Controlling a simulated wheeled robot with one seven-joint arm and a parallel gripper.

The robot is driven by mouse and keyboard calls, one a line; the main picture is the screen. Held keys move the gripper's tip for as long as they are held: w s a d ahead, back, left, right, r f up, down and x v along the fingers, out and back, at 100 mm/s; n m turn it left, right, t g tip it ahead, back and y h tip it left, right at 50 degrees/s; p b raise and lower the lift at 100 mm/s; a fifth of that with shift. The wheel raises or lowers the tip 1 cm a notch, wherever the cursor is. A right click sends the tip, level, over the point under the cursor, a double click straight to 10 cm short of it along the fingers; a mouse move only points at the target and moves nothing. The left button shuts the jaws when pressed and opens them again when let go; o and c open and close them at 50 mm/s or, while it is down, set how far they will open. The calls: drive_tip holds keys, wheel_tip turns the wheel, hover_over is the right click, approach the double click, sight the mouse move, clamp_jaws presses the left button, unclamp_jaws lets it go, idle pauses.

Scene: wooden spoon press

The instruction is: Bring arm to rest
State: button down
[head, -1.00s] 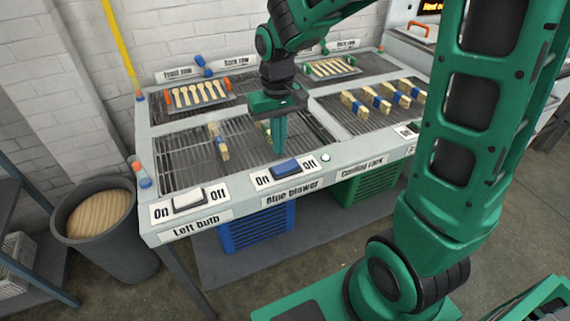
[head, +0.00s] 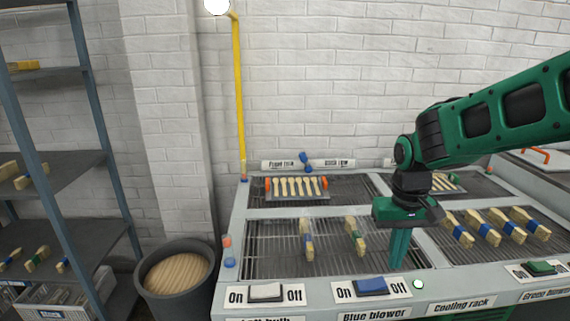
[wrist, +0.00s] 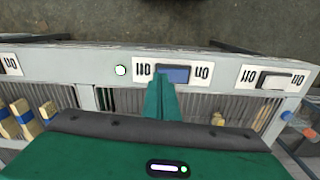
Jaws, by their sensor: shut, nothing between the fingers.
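My gripper (head: 397,262) is green and points straight down, with its two fingers together and nothing between them. In the head view it hangs over the front-right part of the left grate, just behind the blue rocker switch (head: 371,286). In the wrist view the closed fingers (wrist: 160,86) overlap the blue switch (wrist: 178,74), partly hiding it. I cannot tell from this whether they touch anything. My arm reaches in from the right of the head view.
Tied bundles of wooden pieces (head: 307,243) lie on the left grate, with several more (head: 480,228) on the right grate. A tray of spoons (head: 297,196) sits behind. A white switch (head: 265,292) and green switch (head: 541,267) line the front edge. A bin (head: 148,290) and shelf (head: 75,160) stand left.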

drive_tip(key=s+d+m, duration=0.2)
drive_tip(key=s+d, duration=0.4)
drive_tip(key=s, duration=0.4)
drive_tip(key=s+d+r+m, duration=0.1)
drive_tip(key=s+d+m, duration=0.2)
drive_tip(key=s+d, duration=0.4)
drive_tip(key=s, duration=0.3)
drive_tip(key=shift+s+r+y, duration=0.25)
drive_tip(key=shift+y, duration=0.05)
drive_tip(key=shift+w+f, duration=0.25)
drive_tip(key=shift+w, duration=0.4)
